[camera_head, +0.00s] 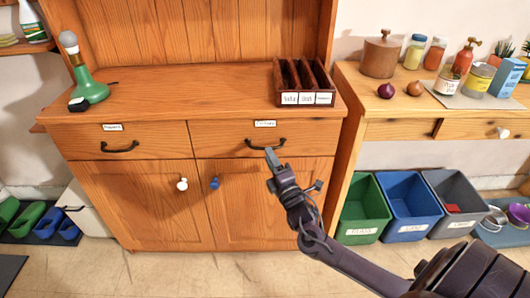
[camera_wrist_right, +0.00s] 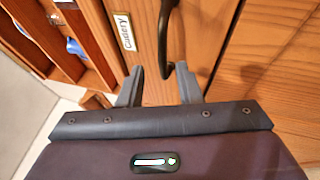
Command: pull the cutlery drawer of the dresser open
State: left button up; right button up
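The wooden dresser (camera_head: 140,95) has two top drawers side by side. The right one, the cutlery drawer (camera_head: 220,135), carries a label (camera_head: 265,124) reading like "Cutlery" and a dark bow handle (camera_head: 250,146). The drawer front is flush, so it is shut. My right gripper (camera_head: 271,157) is at this handle, coming from below and in front. In the right wrist view, my right gripper (camera_wrist_right: 158,85) has its fingers apart, with the end of the dark handle (camera_wrist_right: 164,40) between the fingertips. A gap shows on each side of it. My left gripper is out of view.
The left drawer has its own dark handle (camera_head: 120,147). Cupboard doors below have a white knob (camera_head: 182,184) and a blue knob (camera_head: 214,183). Green (camera_head: 364,205) and blue bins (camera_head: 408,205) stand right.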

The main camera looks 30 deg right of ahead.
jog(key=shift+x, duration=2.35)
jog(key=shift+f, duration=0.15)
jog(key=shift+c, duration=0.4)
grip_shut()
